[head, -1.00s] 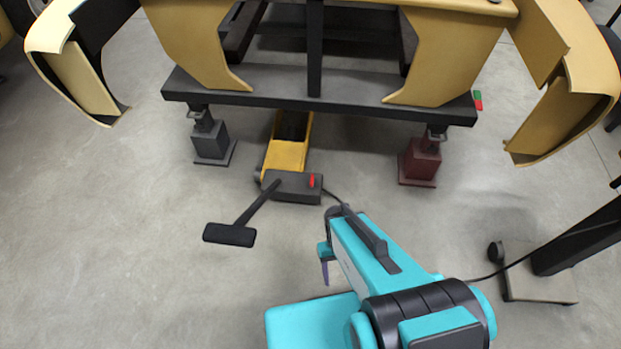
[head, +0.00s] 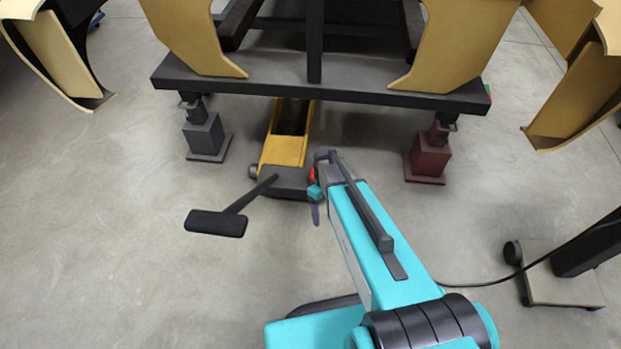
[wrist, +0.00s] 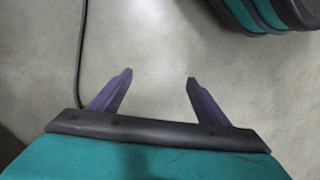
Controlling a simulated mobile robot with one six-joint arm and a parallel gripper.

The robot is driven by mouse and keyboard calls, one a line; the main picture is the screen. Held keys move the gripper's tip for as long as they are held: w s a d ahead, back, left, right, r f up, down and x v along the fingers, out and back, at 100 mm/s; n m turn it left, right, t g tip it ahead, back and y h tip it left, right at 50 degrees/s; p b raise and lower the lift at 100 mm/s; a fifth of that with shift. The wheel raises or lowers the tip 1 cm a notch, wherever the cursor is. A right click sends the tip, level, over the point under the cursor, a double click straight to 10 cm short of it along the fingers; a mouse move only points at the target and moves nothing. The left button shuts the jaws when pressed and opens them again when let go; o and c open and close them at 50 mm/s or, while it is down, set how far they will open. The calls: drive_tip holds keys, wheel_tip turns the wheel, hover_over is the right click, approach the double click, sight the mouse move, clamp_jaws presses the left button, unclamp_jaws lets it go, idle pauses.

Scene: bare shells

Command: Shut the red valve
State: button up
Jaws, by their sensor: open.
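The red valve (head: 312,175) is a small upright red piece at the right end of the dark block (head: 284,183) on the yellow floor jack (head: 284,146). My arm's end partly covers it in the head view. My gripper (head: 316,214) shows there as a purple finger just below and in front of the valve; I cannot tell whether it touches. In the wrist view my gripper (wrist: 158,80) is open, with two purple fingers apart and only bare floor between them. The valve is not visible in the wrist view.
A black T-shaped handle (head: 216,222) juts out left of the jack. A dark beam (head: 400,97) spans above, on a grey stand (head: 205,135) and a red stand (head: 428,158). A cable (head: 480,280) runs along the floor at right. The floor at left is clear.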

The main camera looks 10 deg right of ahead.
drive_tip(key=w+n+t+b, duration=0.3)
drive_tip(key=w+b, duration=0.5)
drive_tip(key=w, duration=0.8)
wheel_tip(320, 180, up, 4)
drive_tip(key=n+b, duration=0.5)
drive_tip(key=b, duration=0.2)
hover_over(312, 173)
drive_tip(key=shift+w, duration=0.1)
drive_tip(key=shift+f, duration=0.15)
wheel_tip(312, 173, down, 14)
drive_tip(key=b, duration=0.4)
drive_tip(key=shift+r, duration=0.2)
